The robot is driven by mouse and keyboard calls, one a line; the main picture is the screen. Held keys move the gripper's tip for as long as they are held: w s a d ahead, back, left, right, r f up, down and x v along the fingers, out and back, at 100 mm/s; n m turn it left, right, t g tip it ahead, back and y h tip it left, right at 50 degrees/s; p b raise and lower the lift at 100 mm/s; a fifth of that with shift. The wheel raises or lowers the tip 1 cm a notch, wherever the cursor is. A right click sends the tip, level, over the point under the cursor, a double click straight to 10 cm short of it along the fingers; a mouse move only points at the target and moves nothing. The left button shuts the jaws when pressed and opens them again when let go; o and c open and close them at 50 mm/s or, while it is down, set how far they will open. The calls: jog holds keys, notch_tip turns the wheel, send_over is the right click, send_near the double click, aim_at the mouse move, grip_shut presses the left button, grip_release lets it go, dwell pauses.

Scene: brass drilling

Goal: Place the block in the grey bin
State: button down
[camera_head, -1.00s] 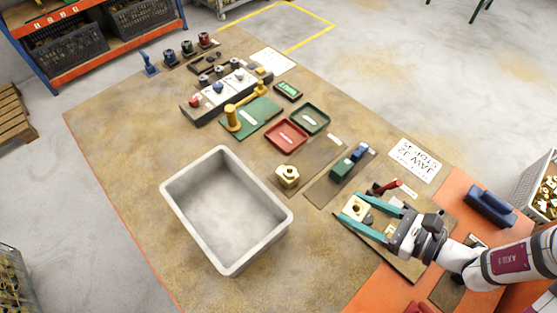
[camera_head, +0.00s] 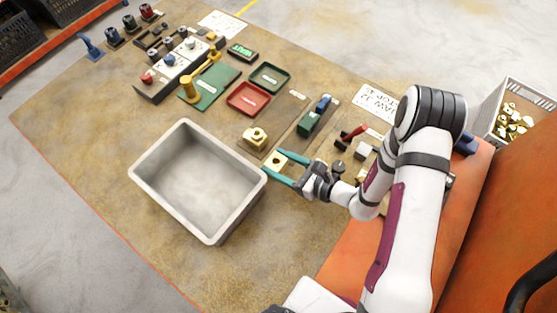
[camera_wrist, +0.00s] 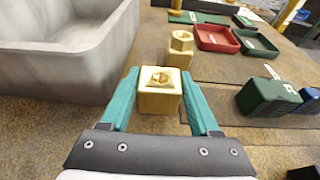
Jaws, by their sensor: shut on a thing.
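The brass block (camera_head: 277,159), a yellow cube with a round hole in its top, is between the teal fingers of my gripper (camera_head: 275,167). In the wrist view the block (camera_wrist: 159,91) sits upright between the fingertips, and my gripper (camera_wrist: 160,95) is shut on it. The grey bin (camera_head: 236,211) stands on the table just left of the block, open and empty. In the wrist view the bin (camera_wrist: 60,65) fills the upper left. The block is outside the bin, close to its right wall. The gap beneath the block cannot be judged clearly.
A second brass piece with a hex top (camera_head: 255,137) stands just beyond the block. A green vise-like fixture (camera_head: 309,123), a red tray (camera_head: 249,99) and a green tray (camera_head: 270,77) lie farther back. Bare table surrounds the bin's near side.

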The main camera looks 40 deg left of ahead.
jog(key=shift+c, duration=0.6)
grip_release()
